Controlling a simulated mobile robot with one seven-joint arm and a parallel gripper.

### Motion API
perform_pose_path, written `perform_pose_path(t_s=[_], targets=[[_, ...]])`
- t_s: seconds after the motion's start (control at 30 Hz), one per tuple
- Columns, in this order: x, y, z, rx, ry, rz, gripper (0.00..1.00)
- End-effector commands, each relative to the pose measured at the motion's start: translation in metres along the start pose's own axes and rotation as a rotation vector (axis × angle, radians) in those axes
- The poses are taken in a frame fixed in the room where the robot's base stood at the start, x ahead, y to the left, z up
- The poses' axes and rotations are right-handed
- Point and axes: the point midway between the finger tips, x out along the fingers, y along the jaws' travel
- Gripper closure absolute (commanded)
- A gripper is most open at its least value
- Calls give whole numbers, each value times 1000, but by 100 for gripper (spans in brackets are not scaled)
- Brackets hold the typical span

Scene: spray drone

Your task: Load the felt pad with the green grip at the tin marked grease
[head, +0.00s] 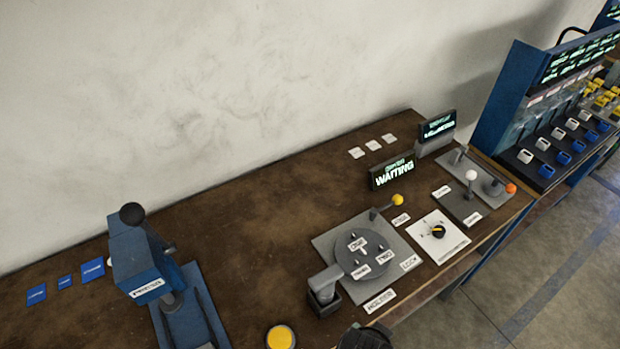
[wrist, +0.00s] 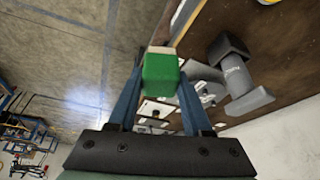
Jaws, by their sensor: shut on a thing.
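My gripper (wrist: 160,90) shows in the wrist view with its two blue fingers shut on the green grip (wrist: 161,72). A pale edge (wrist: 162,49) shows at the far end of the grip; it may be the felt pad, whose face is hidden. In the head view a round yellow-topped thing (head: 281,337) stands at the front edge of the bench; I cannot read a marking on it. No tin with a readable grease label shows. A dark rounded part at the bottom of the head view may be mine; the fingers do not show there.
The brown bench (head: 250,235) carries a blue press (head: 140,262), a grey plate with a round turntable (head: 360,250), a white dial panel (head: 438,236) and a lever box (head: 460,205). A lit sign (head: 393,170) reads WAITING. The bench's middle back is clear.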

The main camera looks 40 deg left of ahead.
Motion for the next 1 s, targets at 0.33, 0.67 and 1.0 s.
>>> perform_pose_path(t_s=[0.33, 0.67, 1.0], targets=[[8, -124, 56, 193, 2, 83, 95], [-4, -169, 88, 301, 2, 125, 95], [19, -170, 99, 305, 1, 126, 95]])
